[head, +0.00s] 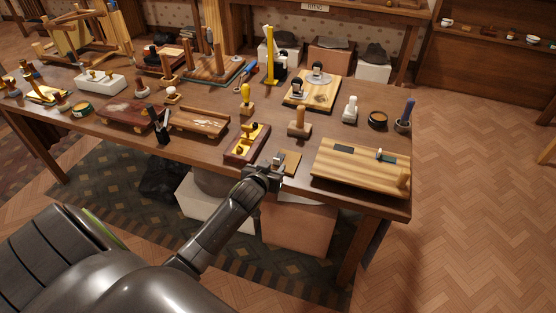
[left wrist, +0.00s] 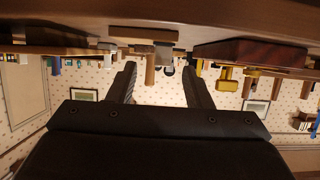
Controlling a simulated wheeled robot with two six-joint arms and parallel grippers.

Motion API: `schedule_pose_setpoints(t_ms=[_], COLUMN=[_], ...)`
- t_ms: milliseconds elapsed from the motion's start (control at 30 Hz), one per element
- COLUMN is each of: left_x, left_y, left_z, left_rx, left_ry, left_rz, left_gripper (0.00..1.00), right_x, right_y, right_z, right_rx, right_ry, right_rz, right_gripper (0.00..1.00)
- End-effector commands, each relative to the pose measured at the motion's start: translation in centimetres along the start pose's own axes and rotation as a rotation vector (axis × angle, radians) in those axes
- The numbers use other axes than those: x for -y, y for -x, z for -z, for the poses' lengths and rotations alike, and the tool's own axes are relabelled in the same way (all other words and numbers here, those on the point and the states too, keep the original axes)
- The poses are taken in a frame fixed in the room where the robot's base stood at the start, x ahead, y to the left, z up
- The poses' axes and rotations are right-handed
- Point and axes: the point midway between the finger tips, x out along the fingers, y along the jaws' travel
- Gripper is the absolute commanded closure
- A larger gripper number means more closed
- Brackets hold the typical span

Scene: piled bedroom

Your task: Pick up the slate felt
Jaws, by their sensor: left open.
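A flat dark slate piece (head: 344,149), which looks like the slate felt, lies on the pale striped wooden board (head: 340,174) at the table's right end. A second dark greenish piece (head: 386,156) lies to its right with a small light-coloured item on it; I cannot be sure which is felt. My left gripper (head: 268,167) is at the table's front edge, left of the board and apart from both pieces. In the left wrist view its two fingers (left wrist: 162,78) are spread with nothing between them. I cannot identify the slate felt in that view. My right gripper is not in view.
A dark red box with yellow parts (head: 246,144) and a small brown block (head: 288,162) are close to my left gripper. A wooden mallet (head: 300,122) stands behind. Several tools and trays crowd the table's left. Boxes (head: 298,225) stand underneath. The floor at right is clear.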

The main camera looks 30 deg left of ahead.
Motion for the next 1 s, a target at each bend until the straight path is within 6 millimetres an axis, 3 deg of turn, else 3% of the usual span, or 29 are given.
schedule_pose_setpoints(t_ms=[167, 533, 900, 1000], left_x=[0.1, 0.4, 0.4, 0.4], left_y=[-0.9, -4.8, -5.3, -5.3], left_z=[0.3, 0.6, 0.5, 0.5], left_rx=[0.000, 0.001, 0.000, 0.000], left_ry=[-0.001, -0.001, -0.001, -0.001], left_rz=[0.000, 0.000, -0.001, -0.001], left_gripper=[0.55, 0.55, 0.55, 0.68], right_x=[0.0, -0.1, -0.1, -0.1], right_y=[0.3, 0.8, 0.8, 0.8], right_z=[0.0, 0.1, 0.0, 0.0], right_rx=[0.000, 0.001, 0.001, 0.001], right_ry=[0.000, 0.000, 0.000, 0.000], right_rz=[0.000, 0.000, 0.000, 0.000], right_gripper=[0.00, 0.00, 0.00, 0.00])
